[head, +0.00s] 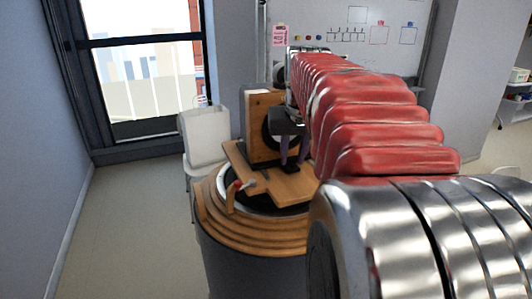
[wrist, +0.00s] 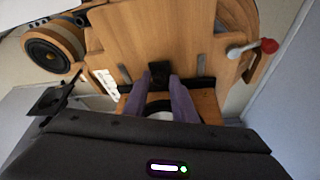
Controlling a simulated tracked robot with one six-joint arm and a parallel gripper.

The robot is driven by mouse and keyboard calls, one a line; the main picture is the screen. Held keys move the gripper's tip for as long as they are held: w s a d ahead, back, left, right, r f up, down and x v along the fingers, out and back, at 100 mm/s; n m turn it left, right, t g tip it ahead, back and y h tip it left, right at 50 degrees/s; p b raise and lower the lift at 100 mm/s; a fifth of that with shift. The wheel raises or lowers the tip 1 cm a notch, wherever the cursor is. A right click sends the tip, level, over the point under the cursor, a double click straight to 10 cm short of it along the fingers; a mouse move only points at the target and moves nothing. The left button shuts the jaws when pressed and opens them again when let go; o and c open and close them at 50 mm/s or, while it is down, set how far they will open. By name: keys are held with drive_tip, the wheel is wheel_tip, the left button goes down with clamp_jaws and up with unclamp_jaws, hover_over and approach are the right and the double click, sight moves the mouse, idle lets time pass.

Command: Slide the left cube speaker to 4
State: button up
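A wooden cube speaker (head: 257,113) with a dark round cone stands on a wooden board (head: 270,184) in the head view. Part of a wooden box with a dark round edge (wrist: 208,106) shows behind my fingers in the wrist view. My gripper (head: 293,160) points down in front of the speaker, its two purple fingers apart. In the wrist view my gripper (wrist: 160,82) has its fingertips on either side of a small black block (wrist: 159,70) on the board. Whether they touch it is unclear. A white marked label (wrist: 106,82) lies beside the board; its digits are unreadable.
A red-tipped lever (head: 239,185) stands at the board's edge, also seen in the wrist view (wrist: 267,46). A round speaker (wrist: 50,50) is at the wrist view's upper left. The round wooden stand (head: 258,236) carries the board. A white box (head: 205,137) stands behind, left. My arm hides the right side.

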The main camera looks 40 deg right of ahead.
drive_tip(key=shift+o, duration=1.1)
drive_tip(key=v, duration=1.3)
drive_tip(key=shift+s+a+r, duration=0.15)
drive_tip(key=shift+s+r, duration=0.05)
drive_tip(key=shift+r, duration=0.1)
drive_tip(key=s+a+f+n+t+y, duration=0.1)
drive_tip(key=a+f+n, duration=0.1)
drive_tip(key=a+f, duration=0.5)
drive_tip(key=a+f+n, duration=0.2)
drive_tip(key=a+f, duration=0.2)
drive_tip(key=a, duration=0.5)
drive_tip(key=s+a+f+n, duration=0.1)
drive_tip(key=s+a+f, duration=0.2)
drive_tip(key=a+f, duration=0.2)
drive_tip(key=s+a+f+n+t+y, duration=0.1)
drive_tip(key=s+a+f, duration=0.3)
drive_tip(key=f, duration=0.5)
drive_tip(key=shift+s+a+f+n, duration=0.15)
drive_tip(key=shift+a+f+n, duration=0.2)
drive_tip(key=shift+a, duration=0.75)
